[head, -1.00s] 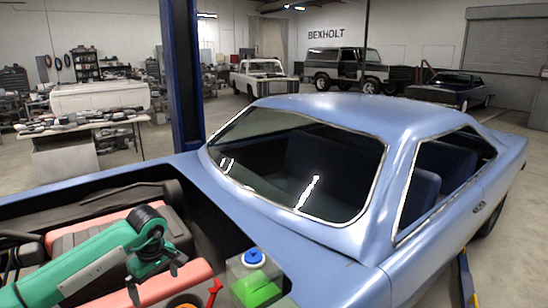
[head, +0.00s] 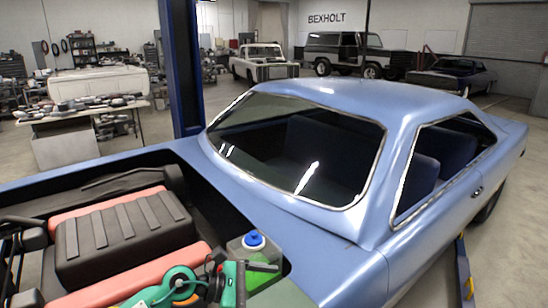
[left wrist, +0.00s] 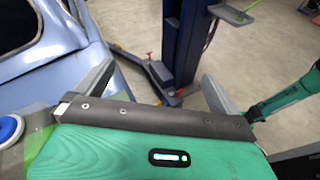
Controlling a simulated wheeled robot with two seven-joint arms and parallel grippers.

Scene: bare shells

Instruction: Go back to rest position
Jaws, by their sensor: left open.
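My left gripper shows in the left wrist view (left wrist: 157,76) as a teal body with a dark bar and two grey fingers spread wide apart. Nothing is held between them. In the head view the teal parts of my left arm (head: 172,288) show at the bottom edge, low over the front of the engine bay. The fingertips cannot be made out there. My right gripper is not in either view.
The blue car (head: 300,230) has an open engine bay with a black and red engine (head: 122,232). A blue-capped reservoir (head: 254,241) is close beside my left arm. A blue lift post (head: 180,70) stands behind.

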